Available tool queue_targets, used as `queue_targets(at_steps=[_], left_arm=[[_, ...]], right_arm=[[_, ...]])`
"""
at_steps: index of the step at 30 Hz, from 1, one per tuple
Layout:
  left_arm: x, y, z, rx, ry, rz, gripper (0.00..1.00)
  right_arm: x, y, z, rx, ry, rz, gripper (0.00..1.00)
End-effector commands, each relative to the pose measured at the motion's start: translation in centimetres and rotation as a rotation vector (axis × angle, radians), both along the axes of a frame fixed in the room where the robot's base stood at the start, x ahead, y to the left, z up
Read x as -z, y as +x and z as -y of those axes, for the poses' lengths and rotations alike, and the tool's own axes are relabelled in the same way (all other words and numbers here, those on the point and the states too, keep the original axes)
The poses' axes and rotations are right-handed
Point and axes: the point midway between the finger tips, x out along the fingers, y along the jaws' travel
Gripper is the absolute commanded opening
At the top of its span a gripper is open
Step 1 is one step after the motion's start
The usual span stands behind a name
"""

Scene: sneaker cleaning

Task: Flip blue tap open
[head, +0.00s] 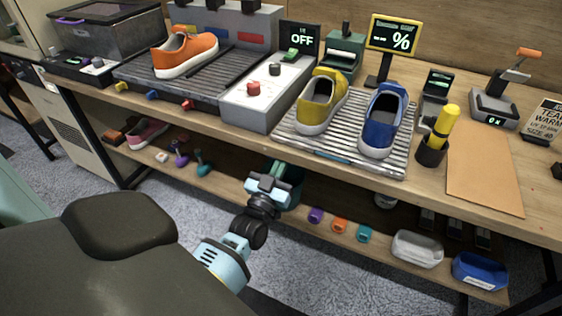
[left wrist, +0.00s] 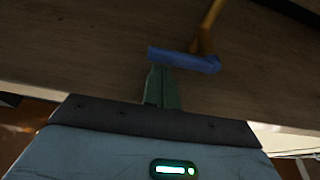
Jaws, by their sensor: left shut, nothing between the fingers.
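In the left wrist view a blue tap handle (left wrist: 185,60) lies crosswise, beside a yellow-brown pipe (left wrist: 208,30) against dark wood. My left gripper (left wrist: 160,83) has its green fingers together and empty. Their tips are right at the handle's near side, towards its left end; I cannot tell whether they touch. In the head view my left gripper (head: 284,184) is at the front of the bench, below the tabletop edge. I cannot make out that tap handle near it there. A small blue piece (head: 151,95) shows at the bench's front edge. My right gripper is not in view.
Yellow (head: 121,86) and red (head: 187,104) pieces flank the small blue one. Above stand a grey conveyor (head: 210,88) with an orange sneaker (head: 186,54) and a ribbed tray with yellow and blue shoes (head: 384,120). The lower shelf holds small items, a white tub (head: 417,249) and a blue tub (head: 480,271).

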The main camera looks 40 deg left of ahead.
Motion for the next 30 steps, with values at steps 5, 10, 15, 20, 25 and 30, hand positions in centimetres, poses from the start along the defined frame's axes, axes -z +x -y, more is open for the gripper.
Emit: queue_targets(at_steps=[5, 10, 15, 20, 25, 30], left_arm=[[0.1, 0.0, 0.0, 0.001, 0.007, -0.002, 0.00], [0.3, 0.0, 0.1, 0.001, 0.046, -0.011, 0.00], [0.4, 0.0, 0.1, 0.000, 0.068, -0.016, 0.00], [0.6, 0.0, 0.1, 0.000, 0.091, -0.022, 0.00], [0.8, 0.0, 0.2, 0.001, 0.126, -0.031, 0.00], [1.2, 0.0, 0.2, 0.000, 0.199, -0.049, 0.00]], right_arm=[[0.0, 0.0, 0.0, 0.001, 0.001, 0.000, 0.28], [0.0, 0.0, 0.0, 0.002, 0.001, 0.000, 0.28], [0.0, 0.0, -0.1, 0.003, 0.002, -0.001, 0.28], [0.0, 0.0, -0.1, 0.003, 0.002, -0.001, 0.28], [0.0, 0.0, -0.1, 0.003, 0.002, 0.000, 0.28], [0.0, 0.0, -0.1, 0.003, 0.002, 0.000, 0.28]])
